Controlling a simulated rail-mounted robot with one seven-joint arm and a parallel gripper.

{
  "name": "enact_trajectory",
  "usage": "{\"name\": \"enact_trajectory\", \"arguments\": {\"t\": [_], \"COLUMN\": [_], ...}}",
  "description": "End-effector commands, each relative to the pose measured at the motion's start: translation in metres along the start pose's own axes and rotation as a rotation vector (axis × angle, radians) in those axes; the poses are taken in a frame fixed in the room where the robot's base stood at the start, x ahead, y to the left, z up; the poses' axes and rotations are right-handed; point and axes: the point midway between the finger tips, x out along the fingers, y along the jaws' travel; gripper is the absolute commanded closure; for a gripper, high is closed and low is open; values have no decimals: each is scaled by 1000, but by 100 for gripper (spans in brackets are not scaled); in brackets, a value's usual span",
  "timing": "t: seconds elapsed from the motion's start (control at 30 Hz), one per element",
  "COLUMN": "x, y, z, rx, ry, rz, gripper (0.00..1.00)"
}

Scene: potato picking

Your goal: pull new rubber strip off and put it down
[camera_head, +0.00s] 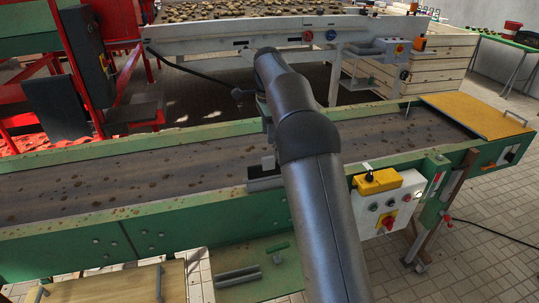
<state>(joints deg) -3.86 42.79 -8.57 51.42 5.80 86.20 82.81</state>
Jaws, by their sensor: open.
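My arm reaches up across the belt conveyor, and my gripper (267,160) points down at the conveyor's near edge. I take the gripper as open; its fingertips are small and partly hidden by my arm. A grey and dark piece (262,184) sits on the near green side rail right below the gripper; I cannot tell whether it is the rubber strip or whether the fingers touch it. The brown, dirt-spotted belt (130,180) runs left to right between green side rails (90,222). Grey bars (238,275) and a small green piece (277,246) lie on a low green shelf.
A white control box (388,203) with a yellow top part and red switch is on the near rail to the right. A yellow plate (475,114) covers the belt's right end. A potato-filled conveyor (240,10) is behind.

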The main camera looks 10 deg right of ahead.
Motion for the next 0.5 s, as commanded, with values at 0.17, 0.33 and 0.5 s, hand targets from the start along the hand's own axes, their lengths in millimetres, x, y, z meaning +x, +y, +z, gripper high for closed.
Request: {"name": "enact_trajectory", "arguments": {"t": [0.17,0.33,0.5], "x": [35,69,102], "y": [1,2,1], "z": [0,0,0], "rx": [-2,-3,-3], "ry": [0,-1,0], "rz": [4,4,4], "gripper": [58,58,58]}}
